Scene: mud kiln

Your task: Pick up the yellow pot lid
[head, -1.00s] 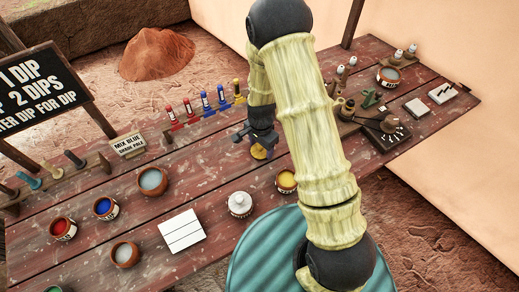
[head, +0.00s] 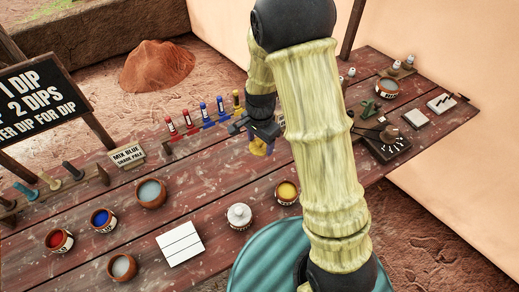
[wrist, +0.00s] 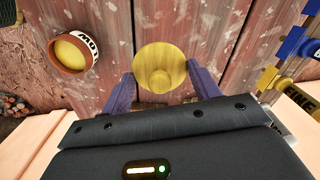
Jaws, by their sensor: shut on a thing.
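The yellow pot lid (wrist: 160,66) is round with a small knob. It sits between the two purple fingers of my gripper (wrist: 161,84) in the wrist view. In the head view my gripper (head: 259,135) is shut on the lid (head: 262,148), which appears raised above the table. The yellow pot (head: 287,192) stands open on the table, and its yellow contents show. It also shows at the left of the wrist view (wrist: 72,52).
A white-lidded pot (head: 239,216) stands left of the yellow pot. A row of red, blue and yellow tools (head: 205,118) stands behind my gripper. Open paint pots (head: 151,193) and a white tile (head: 180,243) lie to the left.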

